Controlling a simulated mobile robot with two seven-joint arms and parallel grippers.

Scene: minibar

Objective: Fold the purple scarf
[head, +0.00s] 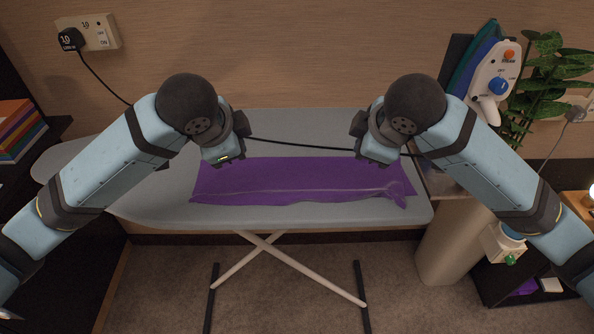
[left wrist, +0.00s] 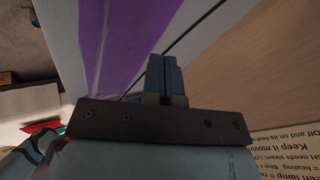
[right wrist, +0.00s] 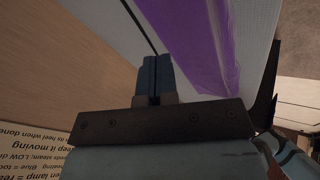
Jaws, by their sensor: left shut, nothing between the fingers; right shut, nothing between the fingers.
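The purple scarf (head: 300,178) lies flat and lengthwise on the grey ironing board (head: 290,125). A raised crease runs along its front part and ends in a small bunched loop at the front right corner. My left gripper (left wrist: 164,60) is shut and empty, above the board near the scarf's back left. My right gripper (right wrist: 156,60) is shut and empty, above the board near the scarf's back right. In the head view my wrists hide the fingertips. The scarf also shows in the left wrist view (left wrist: 120,40) and the right wrist view (right wrist: 190,40).
A dark cable (head: 300,146) runs across the board behind the scarf. A white iron (head: 495,75) stands at the back right beside a plant (head: 545,75). A wall socket (head: 100,35) is at the back left. Books (head: 20,130) sit at the far left.

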